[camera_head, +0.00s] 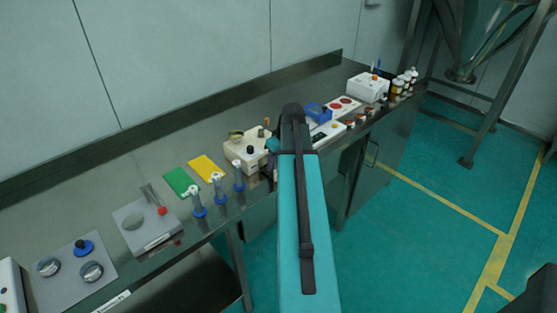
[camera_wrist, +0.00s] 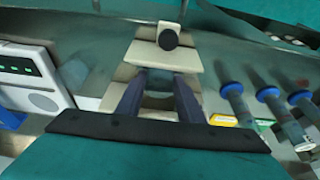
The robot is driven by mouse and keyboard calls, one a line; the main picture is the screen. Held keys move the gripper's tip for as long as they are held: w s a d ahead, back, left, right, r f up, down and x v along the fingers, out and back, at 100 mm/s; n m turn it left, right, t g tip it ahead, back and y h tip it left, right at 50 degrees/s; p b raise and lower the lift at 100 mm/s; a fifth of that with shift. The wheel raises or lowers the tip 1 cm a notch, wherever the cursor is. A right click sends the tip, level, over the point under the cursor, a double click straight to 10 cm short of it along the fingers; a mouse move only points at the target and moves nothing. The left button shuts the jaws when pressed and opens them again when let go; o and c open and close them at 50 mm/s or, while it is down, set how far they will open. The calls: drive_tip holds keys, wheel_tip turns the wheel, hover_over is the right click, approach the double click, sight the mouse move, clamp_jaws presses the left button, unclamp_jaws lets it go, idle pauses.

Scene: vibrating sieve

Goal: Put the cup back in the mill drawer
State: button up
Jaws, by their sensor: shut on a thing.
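The mill (camera_head: 240,156) is a cream box with dark knobs on the steel bench, left of my arm in the head view. In the wrist view the mill (camera_wrist: 165,54) is straight ahead, with a round dark knob (camera_wrist: 168,39) on it. My gripper (camera_wrist: 159,78) is close to the mill, its two dark fingers pointing at it. It is shut on a small greyish thing, apparently the cup (camera_wrist: 158,95), mostly hidden between the fingers. Whether the cup touches the mill or its drawer, I cannot tell. In the head view my arm hides the gripper's tips.
Several blue-based stands (camera_head: 218,188) are on the bench left of the mill, near green (camera_head: 180,181) and yellow cards (camera_head: 206,168). A white panel device (camera_head: 328,133) and a blue item (camera_head: 318,111) stand close on the right. The floor before the bench is clear.

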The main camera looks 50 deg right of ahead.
drive_tip(key=shift+f, duration=0.15)
drive_tip(key=o, duration=1.1)
drive_tip(key=shift+c, duration=0.2)
drive_tip(key=shift+r, duration=0.25)
drive_tip(key=b+v, duration=0.2)
drive_tip(key=v, duration=1)
drive_tip(key=shift+f, duration=0.1)
drive_tip(key=shift+s, duration=0.1)
